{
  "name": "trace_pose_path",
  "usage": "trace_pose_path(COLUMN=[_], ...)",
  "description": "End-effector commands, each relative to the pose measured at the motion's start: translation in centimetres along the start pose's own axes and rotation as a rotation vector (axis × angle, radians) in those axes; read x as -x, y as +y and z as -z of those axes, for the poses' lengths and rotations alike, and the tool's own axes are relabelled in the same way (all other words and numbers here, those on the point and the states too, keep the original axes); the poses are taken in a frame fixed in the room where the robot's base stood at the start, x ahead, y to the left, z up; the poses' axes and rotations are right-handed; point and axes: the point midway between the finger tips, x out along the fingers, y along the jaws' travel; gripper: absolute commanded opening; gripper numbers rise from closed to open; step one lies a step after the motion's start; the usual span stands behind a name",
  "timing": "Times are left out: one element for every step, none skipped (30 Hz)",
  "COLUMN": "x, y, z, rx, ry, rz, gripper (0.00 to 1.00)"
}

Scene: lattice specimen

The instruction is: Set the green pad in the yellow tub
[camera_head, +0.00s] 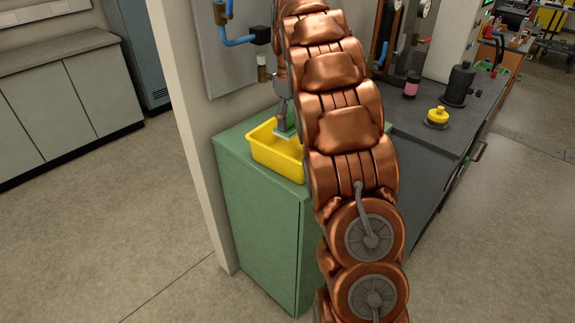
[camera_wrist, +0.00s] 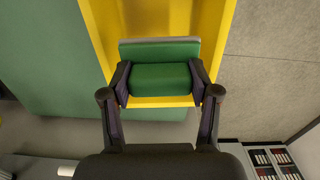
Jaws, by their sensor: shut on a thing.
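The yellow tub (camera_head: 274,161) stands on top of a green cabinet, partly hidden behind my arm. My gripper (camera_wrist: 160,84) is shut on the green pad (camera_wrist: 160,77), with one finger at each side of it. In the head view the pad (camera_head: 286,135) shows as a small pale green edge under my gripper (camera_head: 285,122), over the tub's opening. In the wrist view the tub's yellow wall (camera_wrist: 214,32) lies behind and around the pad. I cannot tell whether the pad touches the tub's floor.
A pale wall edge (camera_head: 190,130) and a grey panel with blue pipes (camera_head: 238,41) stand close by.

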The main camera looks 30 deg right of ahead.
Motion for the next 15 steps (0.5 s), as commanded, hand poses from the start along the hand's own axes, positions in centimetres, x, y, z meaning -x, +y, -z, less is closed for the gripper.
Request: trace_pose_path(x=[-0.4,-0.4,-0.5,-0.6,-0.8,-1.0,-1.3,-1.6,-2.0,-2.4,-2.7,-3.3,-3.8,-4.3,-4.9], y=[0.1,0.1,0.1,0.1,0.1,0.0,0.0,0.0,0.0,0.0,0.0,0.0,0.0,-0.1,-0.1], z=[-0.1,-0.1,-0.1,-0.1,-0.1,-0.1,-0.1,-0.1,-0.1,-0.1,-0.2,-0.1,-0.1,-0.1,-0.1], rx=[-0.001,-0.001,-0.001,-0.001,-0.002,-0.002,-0.002,-0.002,-0.002,-0.002,-0.002,-0.001,0.000,-0.001,0.000], ry=[0.000,0.000,0.000,-0.001,-0.001,-0.001,-0.001,-0.002,-0.003,-0.004,-0.004,-0.003,-0.004,-0.005,-0.005], rz=[0.000,0.000,0.000,0.001,0.001,0.002,0.002,0.002,0.003,0.003,0.002,0.001,0.001,0.003,0.004], gripper=[0.23,0.23,0.23,0.23,0.23,0.23,0.23,0.23,0.23,0.23,0.23,0.23,0.23,0.23,0.23])
